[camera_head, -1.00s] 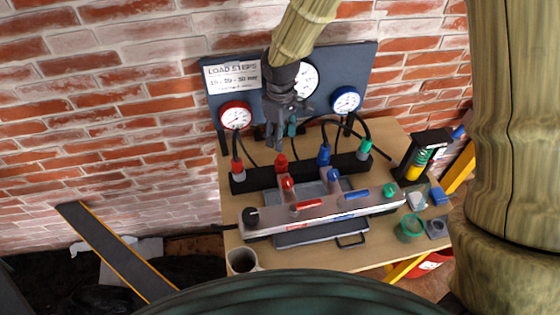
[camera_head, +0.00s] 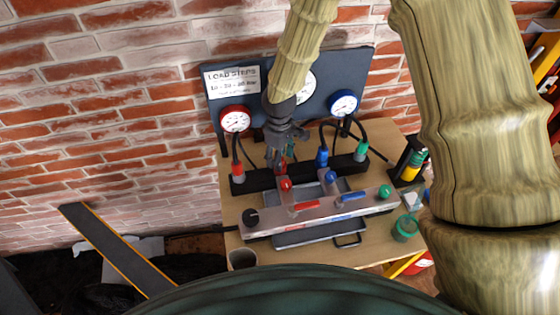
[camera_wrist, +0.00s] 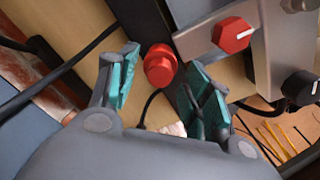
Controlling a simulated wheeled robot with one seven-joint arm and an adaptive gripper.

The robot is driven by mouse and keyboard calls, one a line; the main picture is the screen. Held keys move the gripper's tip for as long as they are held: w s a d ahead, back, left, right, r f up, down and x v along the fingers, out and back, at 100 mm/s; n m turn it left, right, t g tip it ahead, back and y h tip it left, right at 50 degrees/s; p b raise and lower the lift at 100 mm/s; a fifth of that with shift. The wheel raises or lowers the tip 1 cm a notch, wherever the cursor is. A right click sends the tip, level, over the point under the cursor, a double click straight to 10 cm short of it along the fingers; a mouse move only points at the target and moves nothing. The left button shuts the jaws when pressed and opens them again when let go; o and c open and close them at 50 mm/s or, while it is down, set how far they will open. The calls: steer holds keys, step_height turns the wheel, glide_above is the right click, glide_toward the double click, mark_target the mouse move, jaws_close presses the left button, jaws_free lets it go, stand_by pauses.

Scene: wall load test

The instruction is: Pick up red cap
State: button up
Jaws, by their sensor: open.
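The red cap (camera_wrist: 160,66) is a ridged round piece in the middle of the wrist view. It lies between the two teal-padded fingers of my gripper (camera_wrist: 161,74), with room on both sides and no clear contact. My gripper is open. In the head view my gripper (camera_head: 278,158) hangs over the black bar (camera_head: 300,171) at the back of the bench and mostly hides the red cap.
A red knob (camera_wrist: 232,35) and a black knob (camera_wrist: 300,88) sit on the panel close to my right finger. A blue fitting (camera_head: 322,157) and a red-tipped hose (camera_head: 237,169) stand along the bar. Gauges (camera_head: 235,120) are behind.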

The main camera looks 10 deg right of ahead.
steer(key=shift+f, duration=0.45)
steer(key=c, duration=0.9)
steer(key=shift+c, duration=0.2)
steer(key=shift+r, duration=0.15)
step_height(320, 180, up, 10)
steer(key=b, duration=0.2)
steer(key=shift+b, duration=0.35)
